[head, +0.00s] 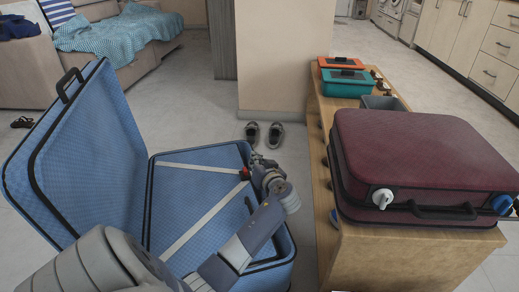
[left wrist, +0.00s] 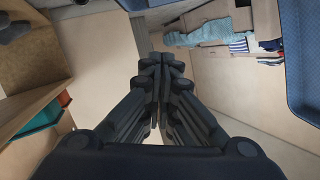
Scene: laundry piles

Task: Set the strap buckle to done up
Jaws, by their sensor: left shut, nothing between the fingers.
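An open blue suitcase (head: 152,225) stands at the left with its lid raised. Two pale straps (head: 205,219) cross its lining and come together near the right side. A small red part (head: 245,173), seemingly the strap buckle, sits where they meet; whether its halves are joined is too small to tell. My left gripper (head: 256,160) is just beside and above the red part, partly hidden by its own wrist. In the left wrist view my left gripper (left wrist: 162,58) is shut and empty. My right gripper is not in view.
A wooden bench (head: 322,200) at the right carries a closed maroon suitcase (head: 425,150), a teal case (head: 346,84) and an orange case (head: 340,63). Shoes (head: 263,134) stand on the floor beyond the blue suitcase. A sofa (head: 40,68) is at the back left.

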